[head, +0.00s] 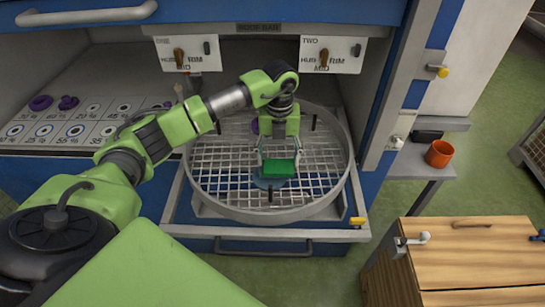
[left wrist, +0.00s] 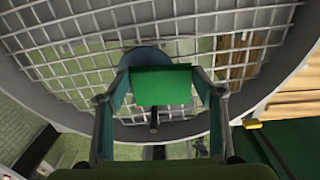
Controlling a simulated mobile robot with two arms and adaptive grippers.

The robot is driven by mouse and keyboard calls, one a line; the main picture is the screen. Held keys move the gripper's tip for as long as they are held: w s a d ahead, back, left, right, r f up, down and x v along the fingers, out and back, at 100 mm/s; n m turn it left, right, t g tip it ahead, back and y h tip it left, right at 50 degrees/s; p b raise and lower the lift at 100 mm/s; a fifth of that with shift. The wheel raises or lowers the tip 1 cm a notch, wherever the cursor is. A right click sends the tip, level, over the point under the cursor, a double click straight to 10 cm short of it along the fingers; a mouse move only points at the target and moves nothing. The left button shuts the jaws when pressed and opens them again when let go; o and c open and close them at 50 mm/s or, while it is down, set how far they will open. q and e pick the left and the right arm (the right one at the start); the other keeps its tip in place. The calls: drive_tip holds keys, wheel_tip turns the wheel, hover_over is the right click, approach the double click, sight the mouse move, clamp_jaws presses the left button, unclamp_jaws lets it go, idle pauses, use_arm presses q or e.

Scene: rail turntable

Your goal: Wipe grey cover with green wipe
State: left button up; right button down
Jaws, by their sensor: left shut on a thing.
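The green wipe (head: 279,169) is a small green block between the fingers of my left gripper (head: 280,158), over the round turntable grid. The wipe also shows in the left wrist view (left wrist: 165,85), with a finger of my left gripper (left wrist: 163,98) on each side. A round blue-grey piece (head: 266,183), which looks like the grey cover, lies on the grid just under the wipe. It is partly hidden by the wipe, also in the left wrist view (left wrist: 146,56). I cannot tell whether the wipe touches it. My right gripper is not in view.
The grey turntable (head: 202,203) has a raised rim and upright pegs and sits in a blue cabinet. Purple rings (head: 40,102) lie on a marked board at left. An orange cup (head: 439,154) stands on a side shelf. A wooden-topped chest (head: 475,262) is at lower right.

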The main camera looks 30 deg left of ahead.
use_arm(q)
drive_tip(key=shift+s+a+f, duration=0.1)
drive_tip(key=shift+s+a, duration=0.65)
drive_tip(key=shift+a, duration=0.3)
drive_tip(key=shift+s+a, duration=0.75)
drive_tip(key=shift+a, duration=0.25)
drive_tip(key=shift+w+d, duration=0.75)
drive_tip(key=shift+d, duration=0.3)
drive_tip(key=shift+w+d, duration=0.7)
drive_tip(key=shift+d, duration=0.3)
drive_tip(key=shift+s+a+r, duration=0.1)
drive_tip(key=shift+s+a, duration=0.6)
drive_tip(key=shift+a, duration=0.35)
drive_tip(key=shift+s+a+r, duration=0.1)
drive_tip(key=shift+s+a, duration=0.6)
drive_tip(key=shift+a, duration=0.3)
drive_tip(key=shift+w+d+f, duration=0.1)
drive_tip(key=shift+w+d, duration=0.65)
drive_tip(key=shift+d, duration=0.25)
drive_tip(key=shift+w+d, duration=0.7)
drive_tip(key=shift+d, duration=0.3)
drive_tip(key=shift+s+a+f, duration=0.1)
drive_tip(key=shift+s+a, duration=0.7)
drive_tip(key=shift+a, duration=0.2)
drive_tip(key=shift+s+a, duration=0.75)
drive_tip(key=shift+a, duration=0.25)
wheel_tip(320, 180, up, 8)
drive_tip(key=p, duration=0.5)
drive_tip(key=shift+p, duration=0.3)
